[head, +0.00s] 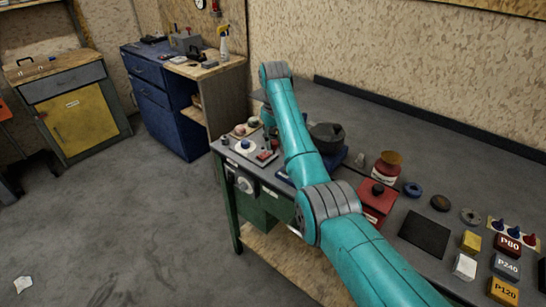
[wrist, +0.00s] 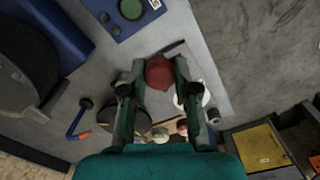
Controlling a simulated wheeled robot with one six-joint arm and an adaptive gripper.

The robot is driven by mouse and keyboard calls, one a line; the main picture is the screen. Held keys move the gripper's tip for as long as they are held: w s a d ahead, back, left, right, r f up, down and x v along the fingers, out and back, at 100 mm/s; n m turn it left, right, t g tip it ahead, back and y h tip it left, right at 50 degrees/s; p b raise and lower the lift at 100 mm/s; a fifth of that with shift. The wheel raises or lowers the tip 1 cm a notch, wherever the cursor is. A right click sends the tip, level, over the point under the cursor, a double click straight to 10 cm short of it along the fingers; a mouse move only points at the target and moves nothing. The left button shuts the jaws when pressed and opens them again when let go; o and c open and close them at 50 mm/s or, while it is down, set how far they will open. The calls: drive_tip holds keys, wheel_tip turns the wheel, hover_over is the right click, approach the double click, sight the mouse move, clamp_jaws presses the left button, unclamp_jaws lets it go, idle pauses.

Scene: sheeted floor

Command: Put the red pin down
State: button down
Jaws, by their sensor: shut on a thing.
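The red pin (wrist: 158,72) shows in the wrist view as a rounded red piece between my two fingertips. My gripper (wrist: 155,90) is shut on it, with a dark green finger on each side. In the head view my gripper (head: 269,141) is small and partly hidden by my arm, at the left end of the grey workbench (head: 330,100). A red patch (head: 265,155) shows just below it there. I cannot tell whether the pin touches the bench.
A white disc (wrist: 205,97) lies beside my right finger, a dark disc (wrist: 104,117) beside the left. A blue tool with an orange tip (wrist: 76,122) lies further left. The bench's left edge is close. A red box (head: 378,198) and several blocks stand right.

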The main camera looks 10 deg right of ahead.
sight(274, 154)
drive_tip(key=shift+f, duration=3.1)
drive_tip(key=shift+f, duration=0.1)
drive_tip(key=c, duration=0.9)
unclamp_jaws()
drive_tip(key=shift+o, duration=0.2)
wheel_tip(274, 154, up, 12)
drive_tip(key=shift+r, duration=0.1)
